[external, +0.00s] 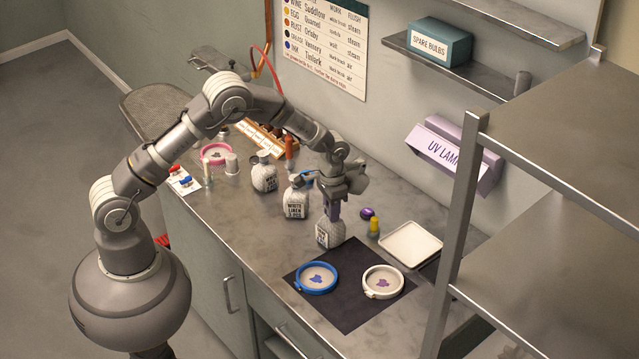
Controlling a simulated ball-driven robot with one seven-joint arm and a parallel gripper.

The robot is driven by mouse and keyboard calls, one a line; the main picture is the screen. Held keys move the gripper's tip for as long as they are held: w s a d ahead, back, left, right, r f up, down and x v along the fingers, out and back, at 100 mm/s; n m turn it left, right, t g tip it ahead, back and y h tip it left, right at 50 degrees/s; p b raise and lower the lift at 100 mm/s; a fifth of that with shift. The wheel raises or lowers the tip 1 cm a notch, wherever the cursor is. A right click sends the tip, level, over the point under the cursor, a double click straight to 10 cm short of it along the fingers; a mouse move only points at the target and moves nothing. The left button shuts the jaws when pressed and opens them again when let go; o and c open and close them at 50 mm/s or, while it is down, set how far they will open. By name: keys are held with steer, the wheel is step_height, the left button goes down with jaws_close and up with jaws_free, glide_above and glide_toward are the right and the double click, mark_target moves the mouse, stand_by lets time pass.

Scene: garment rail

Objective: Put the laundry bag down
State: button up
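Three pale, lettered cloth bags are on or over the grey counter in the external view. One laundry bag (330,234) is directly under my gripper (335,212), by the back left edge of the black mat (346,318). My gripper points down and its fingers reach the top of this bag, hiding its neck. I cannot tell whether the fingers are closed on it, or whether its base touches the counter. A second bag (296,204), lettered "WHITE LINEN", stands just left of it. A third bag (264,178) stands farther left.
A blue hoop (316,291) and a white hoop (383,295) lie on the mat. A yellow-topped bottle (375,227), a purple item (367,213) and a white tray (410,244) sit right of my gripper. A metal shelf rack (462,220) stands at the right.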

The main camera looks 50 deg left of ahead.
steer(key=o, duration=0.4)
steer(key=shift+r, duration=0.1)
steer(key=w+a+r+n+t+p, duration=0.1)
steer(key=a+r+t, duration=0.15)
steer(key=r, duration=1.15)
steer(key=a+r+t+h+p, duration=0.1)
steer(key=a+r+t, duration=0.15)
steer(key=r, duration=1.15)
steer(key=w+a+r+n+t+p, duration=0.1)
steer(key=a+r+t, duration=0.15)
steer(key=r, duration=1.15)
steer(key=s+a+r+t, duration=0.2)
steer(key=s+r, duration=0.3)
steer(key=r, duration=0.4)
steer(key=s+a+r+t, duration=0.2)
steer(key=s+r, duration=0.3)
steer(key=r, duration=0.4)
steer(key=s+a+r+n+t+y, duration=0.1)
steer(key=s+r+t, duration=0.3)
steer(key=r, duration=0.6)
steer(key=shift+s+a, duration=0.75)
